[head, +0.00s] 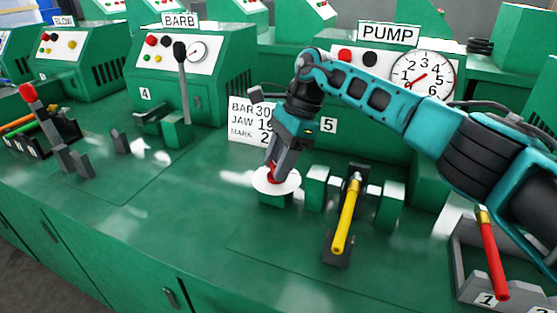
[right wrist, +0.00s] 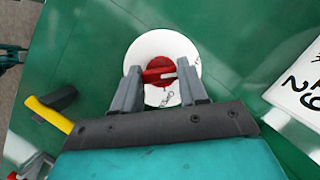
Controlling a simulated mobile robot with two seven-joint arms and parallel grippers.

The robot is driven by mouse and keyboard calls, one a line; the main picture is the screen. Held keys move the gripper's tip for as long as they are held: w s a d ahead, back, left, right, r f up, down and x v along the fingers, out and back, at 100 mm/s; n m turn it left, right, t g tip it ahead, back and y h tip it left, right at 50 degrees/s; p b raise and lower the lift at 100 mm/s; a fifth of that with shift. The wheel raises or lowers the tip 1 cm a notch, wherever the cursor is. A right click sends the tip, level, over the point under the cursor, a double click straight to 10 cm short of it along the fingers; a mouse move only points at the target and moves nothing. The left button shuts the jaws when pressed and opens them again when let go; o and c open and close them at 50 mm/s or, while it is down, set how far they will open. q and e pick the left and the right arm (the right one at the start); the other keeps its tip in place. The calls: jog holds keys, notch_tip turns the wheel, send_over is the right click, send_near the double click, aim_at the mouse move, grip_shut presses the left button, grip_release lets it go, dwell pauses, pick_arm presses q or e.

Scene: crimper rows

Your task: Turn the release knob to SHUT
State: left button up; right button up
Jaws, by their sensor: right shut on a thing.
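The release knob is red with a pale pointer mark. It sits on a round white plate (head: 262,184) on the green bench, in front of the machine labelled PUMP. In the right wrist view the knob (right wrist: 158,68) lies between my finger tips, and its pale mark points to the right. Small dark markings on the white plate (right wrist: 182,48) are too small to read. My right gripper (head: 273,170) reaches down from above and is shut on the knob. In the right wrist view the fingers (right wrist: 160,88) stand on either side of it.
A round gauge (head: 421,76) is on the PUMP panel.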

jog(key=o, duration=1.1)
jog(key=shift+c, duration=0.2)
jog(key=p+v, duration=0.2)
jog(key=v, duration=1.1)
